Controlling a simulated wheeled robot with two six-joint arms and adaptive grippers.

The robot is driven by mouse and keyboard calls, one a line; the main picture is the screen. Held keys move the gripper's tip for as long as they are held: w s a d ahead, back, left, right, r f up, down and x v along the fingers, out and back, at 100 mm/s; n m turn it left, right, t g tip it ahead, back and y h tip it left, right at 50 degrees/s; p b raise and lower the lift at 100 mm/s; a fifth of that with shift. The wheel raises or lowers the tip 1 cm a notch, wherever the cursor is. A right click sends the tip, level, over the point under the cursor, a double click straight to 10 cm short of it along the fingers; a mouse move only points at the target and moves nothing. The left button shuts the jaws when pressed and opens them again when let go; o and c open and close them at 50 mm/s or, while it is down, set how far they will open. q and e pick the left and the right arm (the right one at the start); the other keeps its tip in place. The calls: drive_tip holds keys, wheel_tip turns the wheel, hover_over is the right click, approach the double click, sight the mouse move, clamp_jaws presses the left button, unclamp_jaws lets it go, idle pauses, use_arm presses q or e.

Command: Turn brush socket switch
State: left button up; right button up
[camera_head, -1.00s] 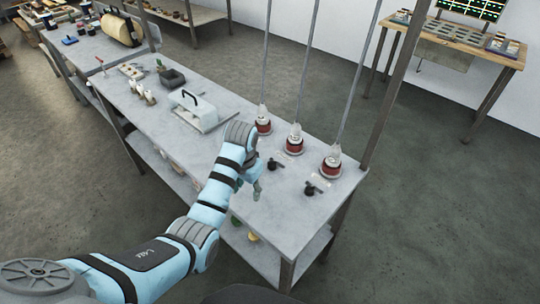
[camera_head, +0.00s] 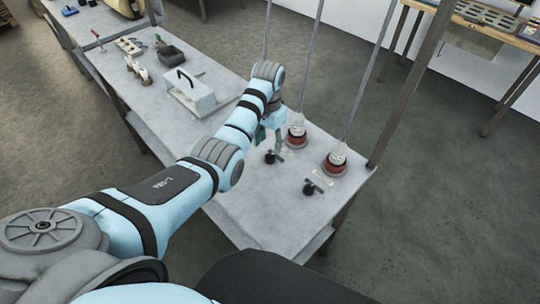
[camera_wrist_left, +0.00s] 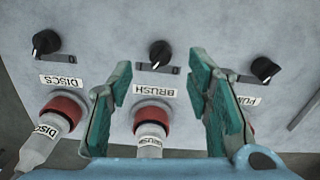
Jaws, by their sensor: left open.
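The brush switch (camera_wrist_left: 160,53) is a small black knob above the BRUSH label in the left wrist view. It lies beyond my left fingertips, in line with the gap between them. The red brush socket (camera_wrist_left: 152,116), with its plug in, shows between the fingers. My left gripper (camera_wrist_left: 161,80) is open and empty. In the head view the left gripper (camera_head: 269,136) hangs just above the brush switch (camera_head: 270,157); contact cannot be judged. My right gripper is not in view.
The DISCS switch (camera_wrist_left: 46,42) and PUMP switch (camera_wrist_left: 264,69) flank the brush switch. The DISCS socket (camera_wrist_left: 65,109) holds a plug. Hanging cables rise from the sockets. A white box with a black handle (camera_head: 193,95) stands farther along the table.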

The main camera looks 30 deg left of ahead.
sight(270, 154)
use_arm(q)
drive_tip(key=f, duration=0.2)
drive_tip(key=f+b, duration=0.1)
drive_tip(key=f, duration=0.1)
drive_tip(key=w+f, duration=0.1)
drive_tip(key=f, duration=0.1)
drive_tip(key=shift+f, duration=0.25)
drive_tip(key=shift+w+f, duration=0.1)
drive_tip(key=shift+f, duration=0.15)
drive_tip(key=shift+s+r, duration=0.2)
drive_tip(key=shift+s, duration=0.1)
drive_tip(key=shift+c, duration=0.4)
clamp_jaws()
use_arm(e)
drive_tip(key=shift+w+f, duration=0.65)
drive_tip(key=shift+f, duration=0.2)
